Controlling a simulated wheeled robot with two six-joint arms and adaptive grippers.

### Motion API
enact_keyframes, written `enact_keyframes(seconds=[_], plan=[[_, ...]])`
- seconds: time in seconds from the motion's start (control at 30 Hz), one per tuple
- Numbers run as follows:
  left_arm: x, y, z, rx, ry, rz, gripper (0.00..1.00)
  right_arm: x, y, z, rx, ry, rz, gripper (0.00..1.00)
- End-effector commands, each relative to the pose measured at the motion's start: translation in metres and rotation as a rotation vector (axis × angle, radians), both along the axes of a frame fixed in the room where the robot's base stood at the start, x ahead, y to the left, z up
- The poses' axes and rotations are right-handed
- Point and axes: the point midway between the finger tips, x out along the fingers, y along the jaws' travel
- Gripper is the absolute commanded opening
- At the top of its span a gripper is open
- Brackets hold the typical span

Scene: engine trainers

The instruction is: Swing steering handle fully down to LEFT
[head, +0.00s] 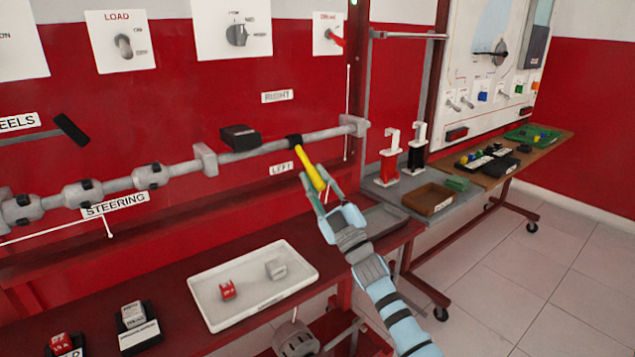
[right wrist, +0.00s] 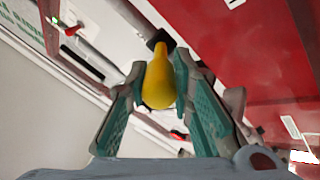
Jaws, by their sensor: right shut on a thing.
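The yellow steering handle (head: 308,166) hangs from a black collar (head: 294,141) on the grey horizontal shaft in the head view. It slants down and to the right from the collar. My right gripper (head: 318,193) is shut on its lower end. In the right wrist view the handle's rounded end (right wrist: 159,85) sits between the two green finger pads (right wrist: 160,88). The LEFT label (head: 282,169) is on the red panel just left of the handle, and the RIGHT label (head: 277,96) is above the shaft. My left gripper is not in view.
A white tray (head: 205,317) with a red and a grey block lies on the bench below. A grey side table (head: 385,190) with red and black upright parts stands to the right. A wooden table (head: 556,141) is beyond it.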

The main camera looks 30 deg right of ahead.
Motion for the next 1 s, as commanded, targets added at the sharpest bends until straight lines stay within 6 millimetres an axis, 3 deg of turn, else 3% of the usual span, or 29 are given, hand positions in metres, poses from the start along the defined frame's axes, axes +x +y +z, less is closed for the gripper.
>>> enact_keyframes(seconds=[0.03,0.07,0.17,0.57,1.0], plan=[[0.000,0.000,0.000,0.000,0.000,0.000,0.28,0.000,0.000,-0.003,-0.001,0.004,0.000,0.00],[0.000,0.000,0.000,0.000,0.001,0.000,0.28,0.000,0.000,-0.003,-0.001,0.004,0.000,0.26],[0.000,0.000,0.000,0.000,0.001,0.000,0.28,0.000,0.000,-0.002,0.000,0.003,0.000,0.42],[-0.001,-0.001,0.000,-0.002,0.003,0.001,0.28,-0.008,-0.001,-0.007,-0.004,0.002,-0.001,0.42],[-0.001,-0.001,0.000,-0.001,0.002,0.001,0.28,-0.090,-0.011,-0.068,-0.001,0.004,0.001,0.42]])
